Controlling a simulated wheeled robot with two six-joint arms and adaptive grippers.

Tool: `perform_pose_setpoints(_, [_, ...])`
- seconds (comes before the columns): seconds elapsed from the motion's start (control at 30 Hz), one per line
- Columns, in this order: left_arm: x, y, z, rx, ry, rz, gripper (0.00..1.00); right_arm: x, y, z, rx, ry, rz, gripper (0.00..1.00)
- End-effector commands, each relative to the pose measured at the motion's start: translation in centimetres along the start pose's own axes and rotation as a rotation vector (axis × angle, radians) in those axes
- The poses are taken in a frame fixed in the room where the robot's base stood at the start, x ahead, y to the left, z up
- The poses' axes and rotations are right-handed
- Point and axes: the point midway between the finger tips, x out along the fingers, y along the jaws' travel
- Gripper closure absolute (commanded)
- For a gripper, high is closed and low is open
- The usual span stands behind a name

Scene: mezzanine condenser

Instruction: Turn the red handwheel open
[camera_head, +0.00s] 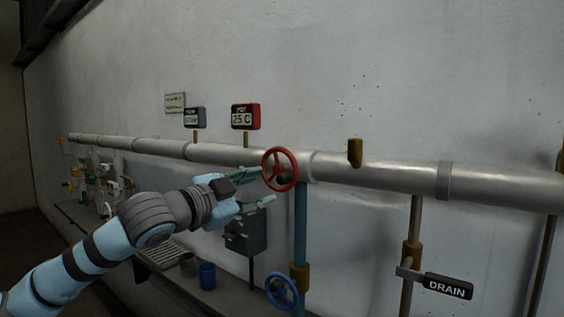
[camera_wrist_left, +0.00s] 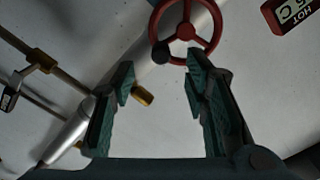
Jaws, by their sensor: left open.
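The red handwheel (camera_head: 280,169) is mounted on the large horizontal pipe, just above a blue vertical pipe. My left gripper (camera_head: 262,186) is open just left of the wheel in the head view, its fingers pointing toward it. In the left wrist view the handwheel (camera_wrist_left: 187,30) shows at the top, with spokes, a hub and a dark knob on its rim. Whether a fingertip touches the rim is unclear. My right gripper is in neither view.
The grey pipe (camera_head: 390,179) runs along the wall. A blue handwheel (camera_head: 282,291) sits lower down. A red HOT display (camera_head: 245,117) is above the pipe. A DRAIN lever (camera_head: 448,286) is at lower right. A blue cup (camera_head: 207,275) stands on the ledge.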

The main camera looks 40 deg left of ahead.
Motion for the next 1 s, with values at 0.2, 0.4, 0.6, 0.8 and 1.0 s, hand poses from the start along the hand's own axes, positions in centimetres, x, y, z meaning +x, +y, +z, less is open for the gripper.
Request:
perform_pose_setpoints(0.2, [4.6,-0.9,-0.8,-0.011,0.003,-0.003,0.58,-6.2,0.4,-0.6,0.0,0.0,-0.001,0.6])
perform_pose_setpoints(0.4, [7.7,-0.5,-0.3,-0.007,0.0,-0.003,0.58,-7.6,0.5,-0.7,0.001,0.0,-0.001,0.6])
perform_pose_setpoints(0.6, [8.9,-0.1,-0.1,0.0,-0.002,0.0,0.58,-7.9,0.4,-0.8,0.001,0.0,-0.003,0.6])
perform_pose_setpoints(0.8, [8.9,-0.1,0.0,0.001,-0.001,0.0,0.6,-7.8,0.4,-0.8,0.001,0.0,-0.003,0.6])
perform_pose_setpoints(1.0, [8.9,-0.1,0.0,0.0,-0.001,-0.001,0.92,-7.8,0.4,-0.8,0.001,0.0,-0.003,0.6])
